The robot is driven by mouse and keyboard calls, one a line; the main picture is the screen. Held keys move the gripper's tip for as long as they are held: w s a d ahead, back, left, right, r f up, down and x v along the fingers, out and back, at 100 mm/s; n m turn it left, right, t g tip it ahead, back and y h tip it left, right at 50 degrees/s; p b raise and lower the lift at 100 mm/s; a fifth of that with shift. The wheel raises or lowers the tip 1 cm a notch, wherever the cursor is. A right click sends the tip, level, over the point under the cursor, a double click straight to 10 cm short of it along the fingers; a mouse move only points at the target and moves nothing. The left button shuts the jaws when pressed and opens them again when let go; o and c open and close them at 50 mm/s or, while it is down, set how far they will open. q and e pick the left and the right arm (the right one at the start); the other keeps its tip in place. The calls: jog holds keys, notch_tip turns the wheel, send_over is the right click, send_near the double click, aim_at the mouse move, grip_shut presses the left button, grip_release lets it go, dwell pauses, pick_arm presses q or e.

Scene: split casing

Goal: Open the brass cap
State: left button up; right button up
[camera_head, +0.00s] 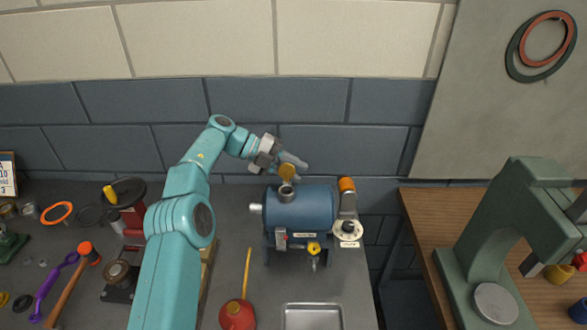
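The blue casing (300,209) stands on the grey bench with a short grey neck (286,190) on its top. The round brass cap (287,172) is just above that neck, with its flat face towards me. It looks tipped up, but I cannot tell whether it is still joined to the neck. My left gripper (292,160) is right behind and above the cap, close to it or touching it. The cap hides part of the fingers, so their gap and any hold do not show. My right gripper is not in view.
An orange-topped grey part (347,190) stands right of the casing, by a round dial (347,231). A metal tray (312,314) and a red funnel-like vessel (237,314) are in front. Tools crowd the left. A green press (515,220) stands on the wooden bench at right.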

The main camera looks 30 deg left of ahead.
pick_arm(q)
jog(key=shift+o, duration=0.9)
